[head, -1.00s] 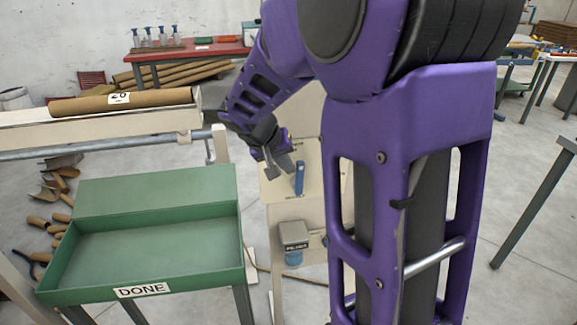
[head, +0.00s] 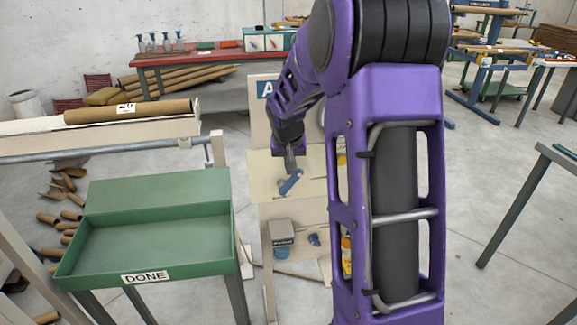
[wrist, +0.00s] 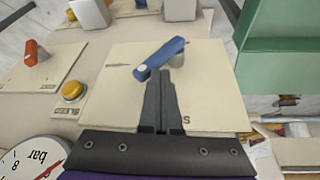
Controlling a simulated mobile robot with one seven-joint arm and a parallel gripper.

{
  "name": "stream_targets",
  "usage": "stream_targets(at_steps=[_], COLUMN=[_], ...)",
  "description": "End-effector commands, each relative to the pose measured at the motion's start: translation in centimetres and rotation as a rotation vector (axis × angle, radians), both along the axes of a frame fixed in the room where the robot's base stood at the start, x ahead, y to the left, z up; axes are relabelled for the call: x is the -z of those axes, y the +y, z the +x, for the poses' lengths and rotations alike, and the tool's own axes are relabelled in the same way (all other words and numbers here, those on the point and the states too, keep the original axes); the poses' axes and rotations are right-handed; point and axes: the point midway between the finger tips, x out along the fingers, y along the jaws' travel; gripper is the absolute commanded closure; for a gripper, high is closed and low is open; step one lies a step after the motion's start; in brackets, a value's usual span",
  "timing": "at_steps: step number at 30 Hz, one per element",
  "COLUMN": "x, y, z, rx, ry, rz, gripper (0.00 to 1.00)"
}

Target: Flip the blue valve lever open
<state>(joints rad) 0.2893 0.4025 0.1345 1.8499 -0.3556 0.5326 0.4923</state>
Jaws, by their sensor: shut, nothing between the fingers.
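The blue valve lever (head: 291,182) sits on a beige panel (head: 262,168) and lies slanted in the head view. In the wrist view the blue lever (wrist: 160,59) runs diagonally, with a grey hub under its upper right part. My gripper (head: 291,165) is shut and empty, its fingertips right at the lever. In the wrist view the closed fingertips (wrist: 160,76) end just below the lever's middle and overlap it in the picture; I cannot tell whether they touch it.
A yellow button (wrist: 73,91), a red switch (wrist: 35,53) and a bar gauge (wrist: 30,158) sit beside the lever's plate. A green DONE tray (head: 150,245) stands at left, below a cardboard tube (head: 128,111). A red table (head: 190,55) is behind.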

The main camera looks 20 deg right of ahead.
Motion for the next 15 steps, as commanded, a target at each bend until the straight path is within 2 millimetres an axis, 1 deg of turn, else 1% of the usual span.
stream_targets(at_steps=[4, 11, 15], x=[0.1, 0.5, 0.8], y=[-0.8, -2.0, -2.3], z=[0.1, -0.1, -0.2], rx=[0.003, 0.009, 0.001], ry=[0.000, -0.028, -0.027], rz=[0.006, 0.138, 0.133], gripper=[1.00, 1.00, 1.00])
